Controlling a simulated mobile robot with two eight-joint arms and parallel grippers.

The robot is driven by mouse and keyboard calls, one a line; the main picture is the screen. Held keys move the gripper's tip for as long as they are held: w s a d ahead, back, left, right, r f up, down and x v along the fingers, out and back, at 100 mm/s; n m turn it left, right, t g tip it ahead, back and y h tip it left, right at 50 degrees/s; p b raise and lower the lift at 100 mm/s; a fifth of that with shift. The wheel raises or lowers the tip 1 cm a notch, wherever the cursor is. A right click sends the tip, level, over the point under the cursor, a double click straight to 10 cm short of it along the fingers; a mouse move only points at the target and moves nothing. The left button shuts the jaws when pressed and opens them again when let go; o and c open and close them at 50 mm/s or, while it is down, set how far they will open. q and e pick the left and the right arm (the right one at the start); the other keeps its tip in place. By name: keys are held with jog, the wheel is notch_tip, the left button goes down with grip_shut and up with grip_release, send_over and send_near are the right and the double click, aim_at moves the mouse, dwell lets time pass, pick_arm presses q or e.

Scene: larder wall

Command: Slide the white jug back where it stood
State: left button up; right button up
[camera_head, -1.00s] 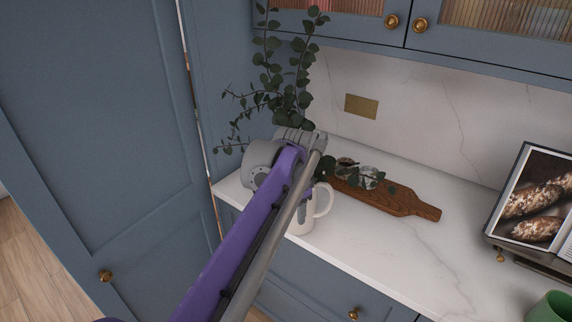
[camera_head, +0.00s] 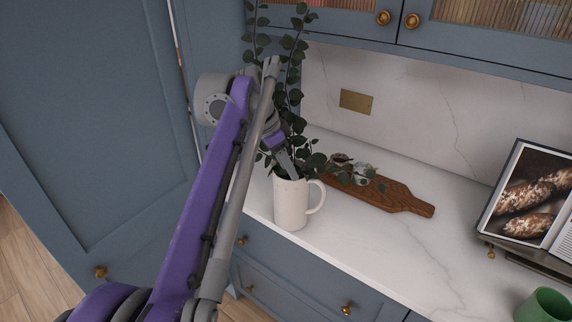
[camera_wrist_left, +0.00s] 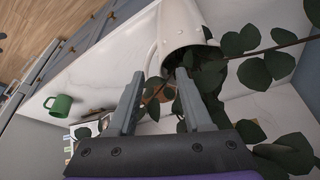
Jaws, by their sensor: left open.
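The white jug (camera_head: 291,205) stands upright on the marble counter near its front edge, its handle facing right, with leafy green stems in its mouth. My left gripper (camera_head: 286,165) is just above and behind the jug's rim, among the leaves, and is partly hidden by them. In the left wrist view the two fingers (camera_wrist_left: 161,76) are apart with nothing gripped, and leaves show behind them. The jug (camera_wrist_left: 187,25) is beyond the fingertips there, its mouth facing the camera. I cannot tell whether the fingers touch the stems. My right gripper is not in view.
A wooden board (camera_head: 393,194) with small glass jars (camera_head: 362,174) lies right of the jug. An open cookbook (camera_head: 530,205) on a stand and a green mug (camera_head: 545,306) are farther right. A tall blue cabinet (camera_head: 90,130) stands at the left. The counter's middle is clear.

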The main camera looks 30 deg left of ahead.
aim_at(304, 198)
pick_arm(q)
jog(key=b+x, duration=0.1)
jog(key=x, duration=0.9)
jog(key=shift+f, duration=0.3)
grip_shut()
jog(key=shift+d, duration=0.1)
dwell(0.9)
